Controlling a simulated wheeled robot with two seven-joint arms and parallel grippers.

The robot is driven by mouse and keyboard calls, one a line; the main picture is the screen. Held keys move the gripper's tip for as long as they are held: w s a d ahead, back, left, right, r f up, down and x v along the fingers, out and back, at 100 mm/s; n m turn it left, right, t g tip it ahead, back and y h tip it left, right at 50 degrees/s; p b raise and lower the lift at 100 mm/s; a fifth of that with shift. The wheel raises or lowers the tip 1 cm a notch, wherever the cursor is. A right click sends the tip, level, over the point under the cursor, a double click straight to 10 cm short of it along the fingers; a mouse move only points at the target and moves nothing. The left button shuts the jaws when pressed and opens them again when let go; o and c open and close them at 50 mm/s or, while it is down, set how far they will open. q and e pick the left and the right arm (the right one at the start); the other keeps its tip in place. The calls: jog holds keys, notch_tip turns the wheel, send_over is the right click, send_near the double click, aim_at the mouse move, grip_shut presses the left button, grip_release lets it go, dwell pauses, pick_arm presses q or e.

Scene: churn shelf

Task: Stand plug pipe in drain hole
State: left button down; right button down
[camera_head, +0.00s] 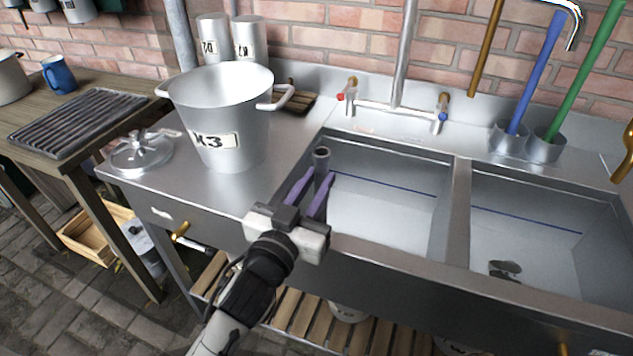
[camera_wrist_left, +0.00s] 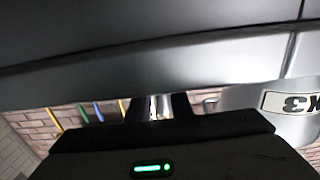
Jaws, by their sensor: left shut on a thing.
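The plug pipe (camera_head: 321,157) is a grey, upright tube with an open top. My left gripper (camera_head: 318,194) has purple fingers, one on each side of the pipe, and is shut on it over the left end of the left basin (camera_head: 385,205). The pipe's lower end is hidden behind the fingers and the sink's front rim. I cannot make out a drain hole in the left basin. A dark, round shape (camera_head: 506,267) on the floor of the right basin may be a drain. The wrist view is too dark to show the grip clearly. My right gripper is not in view.
The tap (camera_head: 396,110) rises behind the basins. Blue (camera_head: 536,72) and green (camera_head: 590,75) handles stand in cups at the back right.

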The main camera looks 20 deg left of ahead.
pick_arm(q)
jog(key=shift+f+b, duration=0.6)
jog(key=shift+f, duration=0.2)
jog(key=c, duration=1.5)
grip_release()
jog(key=shift+f, duration=0.1)
